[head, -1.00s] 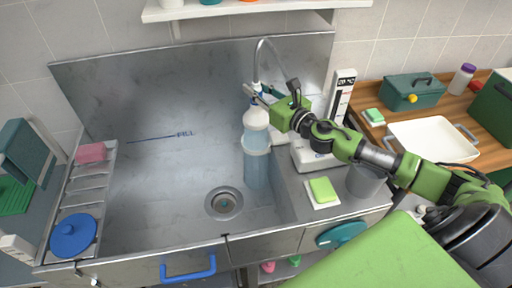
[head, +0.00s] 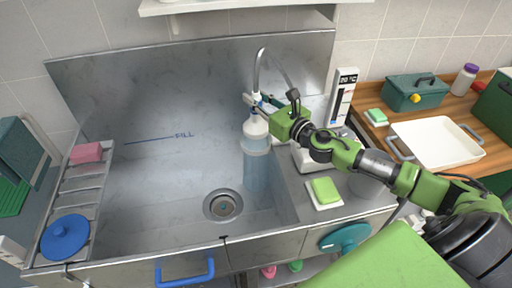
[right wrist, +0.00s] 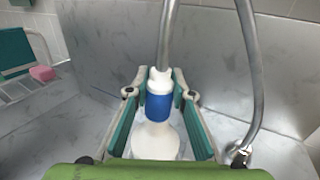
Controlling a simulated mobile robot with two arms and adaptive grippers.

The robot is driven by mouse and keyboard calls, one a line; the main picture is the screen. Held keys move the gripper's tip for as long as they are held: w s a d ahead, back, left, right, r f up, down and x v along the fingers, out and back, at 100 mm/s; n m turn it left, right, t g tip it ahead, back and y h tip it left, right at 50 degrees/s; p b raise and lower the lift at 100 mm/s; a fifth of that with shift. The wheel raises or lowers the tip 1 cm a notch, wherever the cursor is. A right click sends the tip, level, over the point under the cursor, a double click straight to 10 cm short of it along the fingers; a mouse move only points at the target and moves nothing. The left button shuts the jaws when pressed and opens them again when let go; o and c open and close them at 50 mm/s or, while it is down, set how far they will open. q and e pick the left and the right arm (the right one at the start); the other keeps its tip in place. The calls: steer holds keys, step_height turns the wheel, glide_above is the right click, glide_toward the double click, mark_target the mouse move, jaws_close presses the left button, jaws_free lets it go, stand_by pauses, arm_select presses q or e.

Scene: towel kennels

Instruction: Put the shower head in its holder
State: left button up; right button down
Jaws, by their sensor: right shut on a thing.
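The shower head (head: 255,126) is white with a blue collar and hangs upright over the right part of the sink (head: 150,205). My right gripper (head: 258,105) is shut on it. In the right wrist view, the pads of my right gripper (right wrist: 160,92) sit on both sides of the blue collar of the shower head (right wrist: 159,108), its white bell below. A grey metal hose (head: 261,62) rises from its top and arcs over to the right. A pale bluish column, like water, shows below the bell. I cannot make out the holder. My left gripper is out of view.
The drain (head: 222,205) lies in the sink floor. A rack at left holds a pink sponge (head: 86,152) and a blue lid (head: 66,237). Right of the basin are a green sponge (head: 325,189) and a display post (head: 341,98). A white tray (head: 437,143) stands farther right.

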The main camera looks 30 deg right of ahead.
mark_target(256, 113)
steer(key=shift+r, duration=0.1)
steer(key=shift+f+b, duration=0.85)
steer(key=shift+f, duration=0.15)
steer(key=shift+f+b, duration=0.85)
steer(key=shift+f, duration=0.15)
steer(key=shift+f+b, duration=0.55)
steer(key=shift+f, duration=0.25)
stand_by(0.4)
